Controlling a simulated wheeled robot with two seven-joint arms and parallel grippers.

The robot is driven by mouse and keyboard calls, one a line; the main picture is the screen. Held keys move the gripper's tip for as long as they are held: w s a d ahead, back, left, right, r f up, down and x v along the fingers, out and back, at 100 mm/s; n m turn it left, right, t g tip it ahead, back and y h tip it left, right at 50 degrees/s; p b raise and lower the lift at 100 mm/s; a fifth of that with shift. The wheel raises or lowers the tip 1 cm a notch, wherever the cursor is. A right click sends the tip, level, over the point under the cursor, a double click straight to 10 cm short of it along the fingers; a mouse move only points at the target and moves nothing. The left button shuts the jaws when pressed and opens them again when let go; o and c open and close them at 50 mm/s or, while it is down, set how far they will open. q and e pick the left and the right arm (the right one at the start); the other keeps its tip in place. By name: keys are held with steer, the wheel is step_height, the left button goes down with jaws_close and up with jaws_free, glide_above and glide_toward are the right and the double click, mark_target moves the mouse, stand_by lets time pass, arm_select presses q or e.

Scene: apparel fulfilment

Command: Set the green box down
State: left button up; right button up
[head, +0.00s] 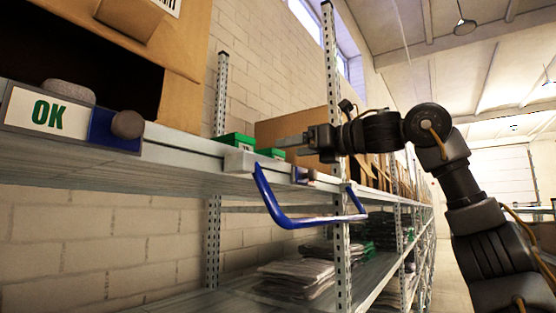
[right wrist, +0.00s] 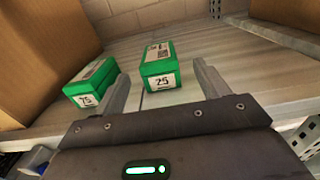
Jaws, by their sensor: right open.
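Two small green boxes with white labels rest on the upper shelf. One green box (right wrist: 160,66) lies ahead of and between the fingers of my right gripper (right wrist: 161,76), with a gap on each side. The other green box (right wrist: 92,83) sits to the left, outside the left finger. In the head view the two green boxes show small, one at the left (head: 237,140) and one at the right (head: 271,152), near the tips of my right gripper (head: 290,142). My right gripper is open and holds nothing. My left gripper is out of view.
A cardboard box (right wrist: 45,50) stands left of the green boxes, and another (right wrist: 287,14) at the right. The metal shelf (right wrist: 225,45) is bare between. A blue handle (head: 305,220) hangs off the shelf edge. Folded packs (head: 300,272) lie on the lower shelf.

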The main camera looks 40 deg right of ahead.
steer(key=shift+v, duration=1.15)
